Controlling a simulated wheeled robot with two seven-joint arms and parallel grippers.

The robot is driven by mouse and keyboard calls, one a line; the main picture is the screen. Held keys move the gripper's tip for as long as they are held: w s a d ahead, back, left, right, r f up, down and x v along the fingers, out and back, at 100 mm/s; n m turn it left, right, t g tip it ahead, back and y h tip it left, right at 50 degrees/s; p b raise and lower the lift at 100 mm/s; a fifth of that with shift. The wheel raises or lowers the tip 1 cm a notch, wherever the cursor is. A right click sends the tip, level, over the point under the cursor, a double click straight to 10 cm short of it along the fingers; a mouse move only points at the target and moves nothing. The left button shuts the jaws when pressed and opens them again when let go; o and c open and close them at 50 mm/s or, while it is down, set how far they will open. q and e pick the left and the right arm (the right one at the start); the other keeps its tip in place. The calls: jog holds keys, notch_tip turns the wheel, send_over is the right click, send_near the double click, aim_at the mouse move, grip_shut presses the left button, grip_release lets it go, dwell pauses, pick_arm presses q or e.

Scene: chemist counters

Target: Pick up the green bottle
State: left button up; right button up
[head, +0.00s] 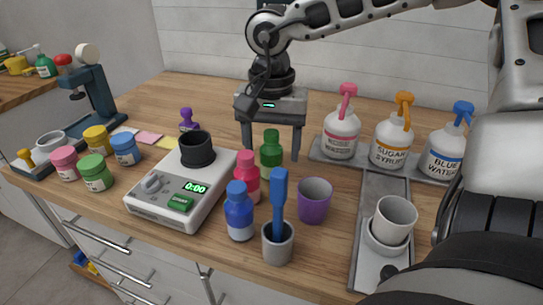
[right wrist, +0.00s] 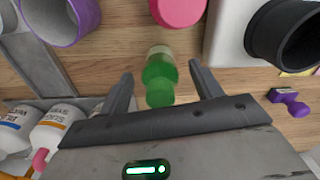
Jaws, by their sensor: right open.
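The green bottle (head: 271,149) stands upright on the wooden counter, behind the pink-red bottle (head: 246,177). My right gripper (head: 271,155) is at the green bottle, its two fingers apart, one on each side. In the right wrist view the green bottle (right wrist: 159,72) lies between the open fingers (right wrist: 160,75), with a visible gap to each. The gripper holds nothing. My left gripper is not in view.
A blue bottle (head: 239,212), a grey cup with a blue tool (head: 278,244) and a purple cup (head: 314,200) stand in front. A white device (head: 180,205) is at left. Pump bottles (head: 341,135) stand on a grey tray at right. Counter behind my gripper looks clear.

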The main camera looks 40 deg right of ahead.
jog(key=shift+f, duration=0.3)
jog(key=c, duration=1.1)
jog(key=shift+r, duration=0.1)
